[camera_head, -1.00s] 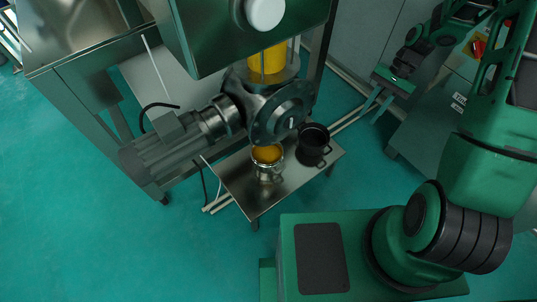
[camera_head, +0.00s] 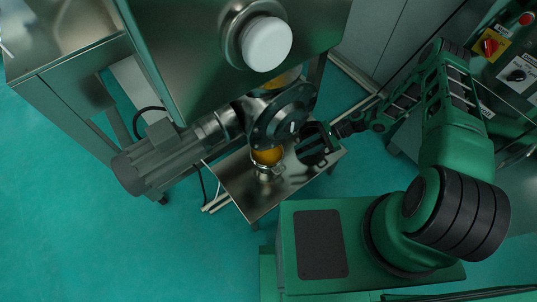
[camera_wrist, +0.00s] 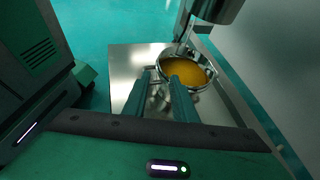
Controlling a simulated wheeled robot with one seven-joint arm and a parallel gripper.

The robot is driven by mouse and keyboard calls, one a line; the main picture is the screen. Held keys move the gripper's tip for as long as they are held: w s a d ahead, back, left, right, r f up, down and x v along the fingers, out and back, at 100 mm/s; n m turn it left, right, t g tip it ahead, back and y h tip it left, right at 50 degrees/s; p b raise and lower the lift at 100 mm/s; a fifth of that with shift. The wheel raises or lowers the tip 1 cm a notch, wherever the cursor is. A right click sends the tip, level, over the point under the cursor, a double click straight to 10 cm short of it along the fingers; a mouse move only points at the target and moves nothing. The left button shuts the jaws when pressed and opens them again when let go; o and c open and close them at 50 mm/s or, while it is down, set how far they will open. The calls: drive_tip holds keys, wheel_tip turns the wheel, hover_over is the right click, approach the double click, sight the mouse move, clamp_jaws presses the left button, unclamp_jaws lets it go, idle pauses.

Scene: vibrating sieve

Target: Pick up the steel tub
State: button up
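The steel tub (camera_head: 267,168) stands on a small steel table (camera_head: 243,191) beneath the sieve's outlet, with orange material inside. In the wrist view the tub (camera_wrist: 208,76) is just beyond my fingertips, its round rim and side handles showing. My gripper (camera_head: 308,152) is to the right of the tub in the head view, over the table. In the wrist view my gripper (camera_wrist: 163,86) has its two fingers apart with nothing seen held between them. The fingers overlap the near side of the tub in that view; I cannot tell whether they touch it.
The sieve's metal outlet and flange (camera_head: 285,118) overhang the tub closely. A grey motor (camera_head: 150,155) sticks out to the left. The table's left front part is clear. A control panel with a red knob (camera_head: 490,45) is at upper right.

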drive_tip(key=shift+m+t+y, duration=0.3)
drive_tip(key=shift+m+y, duration=0.1)
drive_tip(key=shift+m, duration=0.1)
drive_tip(key=shift+s+f+x, duration=0.1)
drive_tip(key=shift+f+x, duration=0.05)
drive_tip(key=shift+x, duration=3.25)
drive_tip(key=shift+s+f+x, duration=0.15)
drive_tip(key=shift+x, duration=3.25)
drive_tip(key=shift+d, duration=0.2)
clamp_jaws()
drive_tip(key=shift+w+d+f, duration=0.15)
drive_tip(key=shift+d, duration=0.05)
